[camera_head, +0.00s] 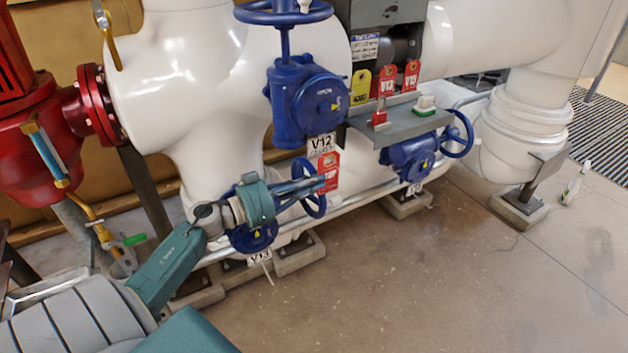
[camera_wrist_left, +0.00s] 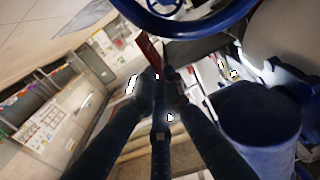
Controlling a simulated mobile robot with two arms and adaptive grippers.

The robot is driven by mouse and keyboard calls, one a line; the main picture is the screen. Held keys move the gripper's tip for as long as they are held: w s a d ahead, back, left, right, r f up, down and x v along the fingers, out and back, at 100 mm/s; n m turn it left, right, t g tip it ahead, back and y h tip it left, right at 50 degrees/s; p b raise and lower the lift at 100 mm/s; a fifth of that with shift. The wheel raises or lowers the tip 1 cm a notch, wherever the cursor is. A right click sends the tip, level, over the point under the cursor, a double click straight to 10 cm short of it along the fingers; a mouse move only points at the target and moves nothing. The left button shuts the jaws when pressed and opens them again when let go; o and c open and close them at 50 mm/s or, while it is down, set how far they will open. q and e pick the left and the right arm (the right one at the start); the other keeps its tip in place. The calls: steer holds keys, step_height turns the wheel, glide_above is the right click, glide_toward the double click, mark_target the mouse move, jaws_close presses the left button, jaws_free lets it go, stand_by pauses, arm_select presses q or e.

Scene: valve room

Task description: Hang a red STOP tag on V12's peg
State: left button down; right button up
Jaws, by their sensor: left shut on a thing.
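My left gripper (camera_head: 322,184) reaches in from the lower left and is shut on a red STOP tag (camera_head: 328,170). The tag hangs upright just below the white V12 label (camera_head: 321,144), in front of the white pipe. The blue V12 valve body (camera_head: 308,104) is above it. In the left wrist view the fingertips (camera_wrist_left: 160,80) close on the red tag (camera_wrist_left: 149,52), which is seen tilted near a blue handwheel rim (camera_wrist_left: 195,25). I cannot make out V12's peg. My right gripper is not in view.
Red tags (camera_head: 388,82) and a yellow tag (camera_head: 361,88) hang above a grey shelf (camera_head: 398,124). A smaller blue valve (camera_head: 410,157) is right of the held tag. Another blue handwheel (camera_head: 313,200) is close behind the gripper.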

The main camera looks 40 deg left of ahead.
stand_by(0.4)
arm_select(q)
steer(key=c, duration=1.8)
jaws_free()
steer(key=v, duration=1.2)
steer(key=shift+f, duration=0.1)
